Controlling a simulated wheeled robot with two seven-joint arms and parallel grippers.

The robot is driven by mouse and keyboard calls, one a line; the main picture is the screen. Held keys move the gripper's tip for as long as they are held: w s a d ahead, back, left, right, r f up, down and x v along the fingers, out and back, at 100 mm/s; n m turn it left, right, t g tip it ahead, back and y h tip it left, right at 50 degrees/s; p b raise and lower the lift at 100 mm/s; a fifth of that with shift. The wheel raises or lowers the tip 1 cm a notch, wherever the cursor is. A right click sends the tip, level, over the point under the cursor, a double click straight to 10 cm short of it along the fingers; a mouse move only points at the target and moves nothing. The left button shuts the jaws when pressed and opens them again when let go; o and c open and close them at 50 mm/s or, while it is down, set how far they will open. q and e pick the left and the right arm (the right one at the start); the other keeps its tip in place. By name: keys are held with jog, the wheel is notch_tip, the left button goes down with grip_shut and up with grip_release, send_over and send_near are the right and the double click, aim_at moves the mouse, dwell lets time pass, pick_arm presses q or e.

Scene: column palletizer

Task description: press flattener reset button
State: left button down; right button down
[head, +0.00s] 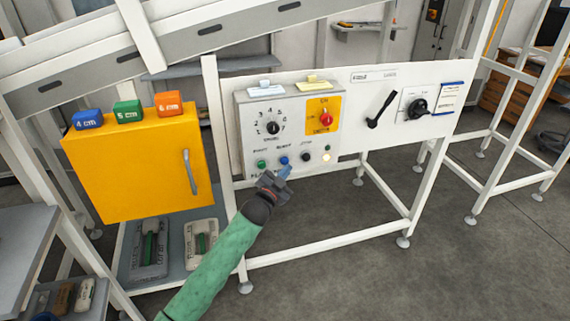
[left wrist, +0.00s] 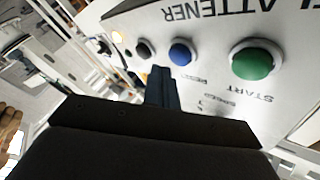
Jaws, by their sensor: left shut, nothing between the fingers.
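The control box (head: 250,105) on the white panel carries a row of buttons along its lower edge. The blue reset button (head: 284,160) is between a green start button (head: 261,164) and a black button (head: 305,157). In the left wrist view the blue button (left wrist: 182,53) shows whole, with its label upside down, beside the larger-looking green button (left wrist: 253,62). My left gripper (head: 286,171) is shut and empty, just below the blue button in the head view. Its fingers (left wrist: 163,82) point toward the panel between the blue and black buttons (left wrist: 143,48). Contact cannot be told.
A lit lamp (head: 326,156) is right of the black button. A numbered dial (head: 272,128) and a red switch on a yellow plate (head: 326,119) sit above. A black lever (head: 381,108) is farther right. A yellow cabinet (head: 140,160) stands left of the panel.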

jog(key=shift+w+d, duration=0.15)
jog(key=shift+d, duration=0.5)
jog(key=shift+a, duration=0.15)
jog(key=shift+a, duration=0.6)
jog(key=shift+d, duration=0.2)
jog(key=shift+d, duration=0.55)
jog(key=shift+a, duration=0.1)
